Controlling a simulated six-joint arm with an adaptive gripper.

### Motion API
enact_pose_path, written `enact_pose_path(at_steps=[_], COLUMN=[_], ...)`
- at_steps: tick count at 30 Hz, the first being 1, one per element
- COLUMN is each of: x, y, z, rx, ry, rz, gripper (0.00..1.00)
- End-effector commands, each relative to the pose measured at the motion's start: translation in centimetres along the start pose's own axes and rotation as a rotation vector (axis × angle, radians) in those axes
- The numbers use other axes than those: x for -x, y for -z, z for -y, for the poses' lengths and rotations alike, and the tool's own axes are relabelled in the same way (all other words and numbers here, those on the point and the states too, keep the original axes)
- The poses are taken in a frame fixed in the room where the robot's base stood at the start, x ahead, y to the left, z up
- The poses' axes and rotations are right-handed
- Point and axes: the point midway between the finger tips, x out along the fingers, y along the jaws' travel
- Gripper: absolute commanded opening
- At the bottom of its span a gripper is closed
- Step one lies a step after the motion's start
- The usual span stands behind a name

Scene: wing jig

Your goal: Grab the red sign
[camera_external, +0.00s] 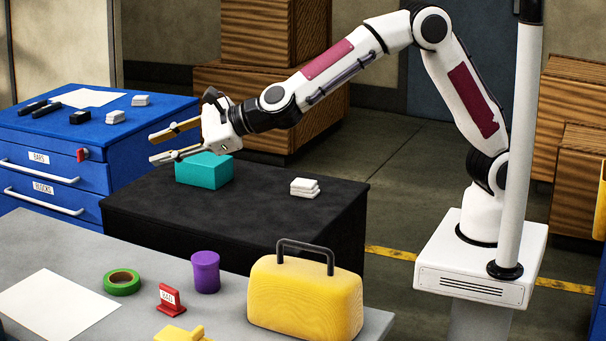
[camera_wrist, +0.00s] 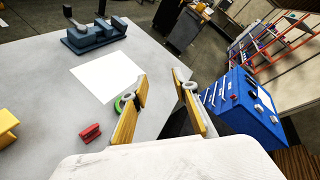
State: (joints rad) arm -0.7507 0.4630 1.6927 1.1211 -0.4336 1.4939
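The red sign (camera_external: 168,298) with a white label stands upright on the grey table, near the front of the external view. In the wrist view it is a small red piece (camera_wrist: 91,133) at the lower left, on the grey tabletop. My gripper (camera_external: 152,148) is open with nothing between its fingers. It is well apart from the sign, up over the back left of the black cabinet and close to a teal block (camera_external: 204,172). In the wrist view the two yellow-padded fingers (camera_wrist: 164,92) are spread, and the sign lies left of them.
Around the sign are a green tape roll (camera_external: 121,282), a purple container (camera_external: 205,272), a yellow case (camera_external: 305,295) and a yellow piece (camera_external: 180,334). White paper (camera_external: 57,305) lies left. A black cabinet (camera_external: 255,215) and blue drawers (camera_external: 60,130) stand behind the table.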

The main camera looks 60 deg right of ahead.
Motion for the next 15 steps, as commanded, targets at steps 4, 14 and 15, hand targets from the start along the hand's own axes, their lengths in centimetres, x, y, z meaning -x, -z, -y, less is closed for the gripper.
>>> enact_pose_path(at_steps=[4, 14, 15], x=[-1.9, -4.3, -4.5], y=[0.3, 2.6, 3.0], z=[-3.5, -11.2, -12.2], rx=[-0.137, -0.43, -0.462], ry=[0.036, 0.147, 0.162], rz=[-0.032, -0.108, -0.116], gripper=[0.28, 0.28, 0.28])
